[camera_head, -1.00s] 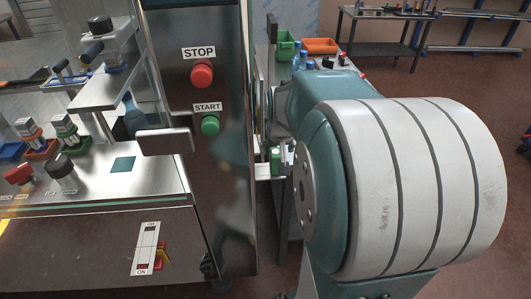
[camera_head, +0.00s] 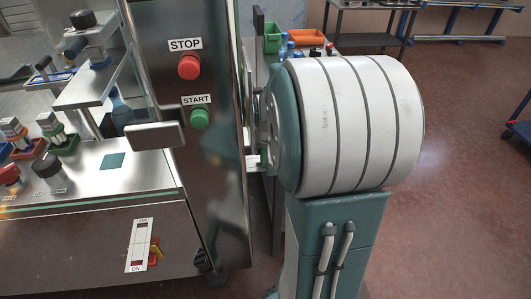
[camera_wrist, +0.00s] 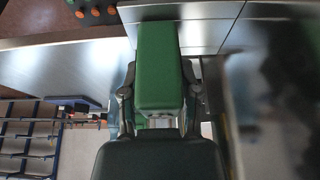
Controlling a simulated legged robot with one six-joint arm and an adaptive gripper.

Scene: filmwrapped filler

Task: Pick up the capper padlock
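A green block with a silvery part at its near end, which looks like the capper padlock (camera_wrist: 160,65), fills the middle of the wrist view. My gripper (camera_wrist: 161,96) has a dark finger on each side of it, and both appear to press on its sides. The silvery part lies close to my dark palm. In the head view a small green patch of it seems to show (camera_head: 264,156) between the steel cabinet and my arm. My arm hides most of the gripper there.
The steel cabinet (camera_head: 222,150) with a red STOP button (camera_head: 189,67) and green START button (camera_head: 199,118) stands left of my arm. A handle-like metal plate (camera_head: 155,135) juts from it. A table with green (camera_head: 272,44) and orange (camera_head: 306,37) bins stands behind.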

